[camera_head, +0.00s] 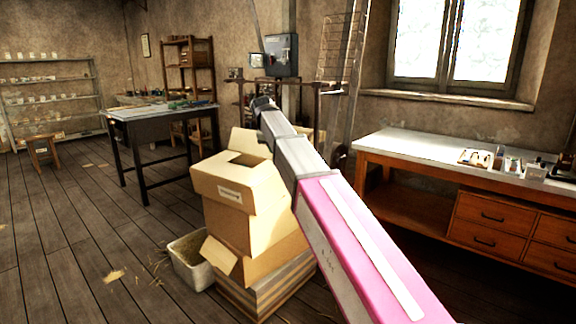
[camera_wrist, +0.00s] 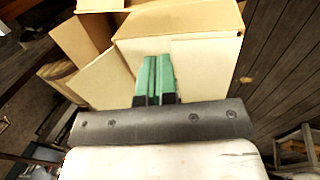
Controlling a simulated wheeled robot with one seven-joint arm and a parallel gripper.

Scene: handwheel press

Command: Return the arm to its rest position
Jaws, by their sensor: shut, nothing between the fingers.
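My arm, with a pink and white link, reaches from the bottom right of the head view up to the middle. My gripper (camera_head: 262,103) is at its far end, small and dark there, above and beyond the stacked cardboard boxes (camera_head: 237,200). In the wrist view my gripper (camera_wrist: 154,68) shows its two green fingers side by side, shut and empty. An open cardboard box (camera_wrist: 205,65) fills the view behind the fingers. I cannot tell from this view whether the fingers touch it.
A white-topped bench with drawers (camera_head: 490,222) stands at right under the window. A dark work table (camera_head: 165,112) is at left, with shelves (camera_head: 50,95) beyond. A white bin (camera_head: 190,262) sits beside the boxes. A grey machine box (camera_head: 281,55) is behind my arm. Floor at left is mostly clear.

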